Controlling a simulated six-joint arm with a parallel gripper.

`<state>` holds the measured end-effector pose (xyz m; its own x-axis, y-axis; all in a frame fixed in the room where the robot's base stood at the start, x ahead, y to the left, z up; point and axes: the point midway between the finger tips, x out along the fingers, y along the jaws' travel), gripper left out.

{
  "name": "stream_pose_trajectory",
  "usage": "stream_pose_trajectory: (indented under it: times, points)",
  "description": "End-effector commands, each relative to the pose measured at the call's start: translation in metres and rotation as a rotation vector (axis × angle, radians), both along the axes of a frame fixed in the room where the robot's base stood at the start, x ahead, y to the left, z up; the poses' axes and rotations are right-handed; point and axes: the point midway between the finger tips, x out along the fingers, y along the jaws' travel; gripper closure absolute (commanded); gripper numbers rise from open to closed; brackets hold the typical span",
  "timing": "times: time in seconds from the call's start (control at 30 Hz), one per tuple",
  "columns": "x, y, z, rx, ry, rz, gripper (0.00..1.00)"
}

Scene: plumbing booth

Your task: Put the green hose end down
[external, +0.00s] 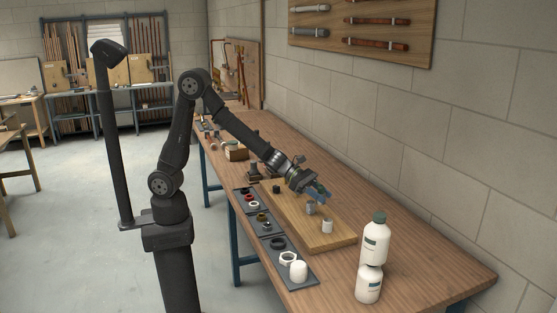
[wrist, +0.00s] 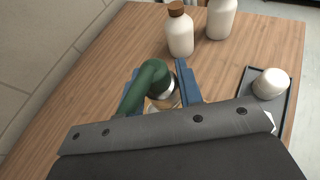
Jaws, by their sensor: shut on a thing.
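The green hose end (wrist: 150,80) shows in the wrist view as a bent green piece with a pale metal ring at its end. It lies between the blue fingers of my gripper (wrist: 160,74), which is shut on it. The lower part of the hose end is hidden behind the gripper body. In the external view my gripper (external: 318,194) is low over the wooden board (external: 338,242) on the bench. I cannot make out the hose end clearly there, nor tell whether it touches anything below.
A grey fitting (external: 310,208) and a white fitting (external: 327,226) stand on the board close to my gripper. Dark trays (external: 302,278) with rings and caps line the front edge. Two white bottles (external: 376,240) stand at the right end. The bench by the wall is clear.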

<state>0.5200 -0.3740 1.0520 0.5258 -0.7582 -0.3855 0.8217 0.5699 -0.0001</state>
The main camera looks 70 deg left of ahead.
Motion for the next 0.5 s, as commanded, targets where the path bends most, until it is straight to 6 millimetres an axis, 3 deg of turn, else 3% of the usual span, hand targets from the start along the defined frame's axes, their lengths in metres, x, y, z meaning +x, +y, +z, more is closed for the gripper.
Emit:
stream_pose_trajectory:
  times: [0.03,0.2,0.5]
  points:
    - [0.012,0.026,0.001,0.0,0.0,0.044,0.9]
    - [0.039,0.1,0.001,-0.001,0.001,0.168,0.9]
    - [0.062,0.233,0.002,-0.001,0.001,0.388,0.9]
